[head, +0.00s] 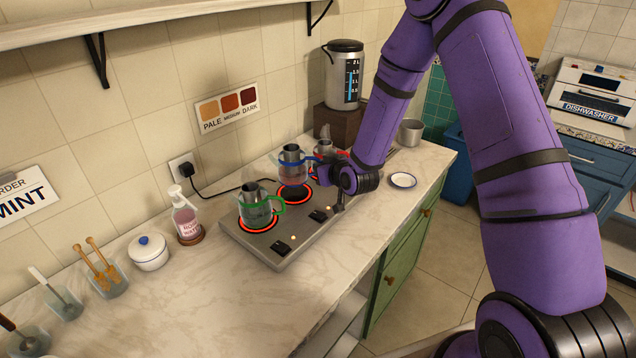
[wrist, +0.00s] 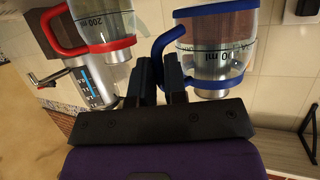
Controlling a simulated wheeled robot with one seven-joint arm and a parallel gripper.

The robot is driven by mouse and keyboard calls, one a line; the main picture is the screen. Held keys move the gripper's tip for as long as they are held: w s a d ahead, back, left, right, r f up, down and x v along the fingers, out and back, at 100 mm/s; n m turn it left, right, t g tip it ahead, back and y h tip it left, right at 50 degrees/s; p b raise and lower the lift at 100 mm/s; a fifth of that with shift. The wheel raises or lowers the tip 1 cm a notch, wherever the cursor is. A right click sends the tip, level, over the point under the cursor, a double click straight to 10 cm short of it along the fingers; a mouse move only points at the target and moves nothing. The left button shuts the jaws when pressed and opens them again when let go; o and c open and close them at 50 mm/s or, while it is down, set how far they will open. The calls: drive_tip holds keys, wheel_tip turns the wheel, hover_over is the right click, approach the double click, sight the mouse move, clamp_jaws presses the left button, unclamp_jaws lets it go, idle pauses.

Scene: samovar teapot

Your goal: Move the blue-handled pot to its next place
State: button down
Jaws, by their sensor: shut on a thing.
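The blue-handled pot (head: 292,168) is glass and metal with a brownish liquid. It hangs a little above the middle glowing burner (head: 295,194). My gripper (head: 326,173) is on its right side, shut on the blue handle. In the wrist view, the blue-handled pot (wrist: 215,45) is at the upper right, its blue handle (wrist: 160,50) reaching to the finger pads of my gripper (wrist: 162,70). The fingers partly hide the lower handle.
The green-handled pot (head: 256,208) stands on the front burner of the hot plate (head: 275,255). A red-handled pot (head: 325,152) is close behind, partly hidden by my arm. A white saucer (head: 403,180) and metal cup (head: 411,132) are at right.

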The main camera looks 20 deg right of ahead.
drive_tip(key=shift+f, duration=2.35)
drive_tip(key=shift+f, duration=0.2)
drive_tip(key=c, duration=1.1)
unclamp_jaws()
drive_tip(key=shift+c, duration=0.2)
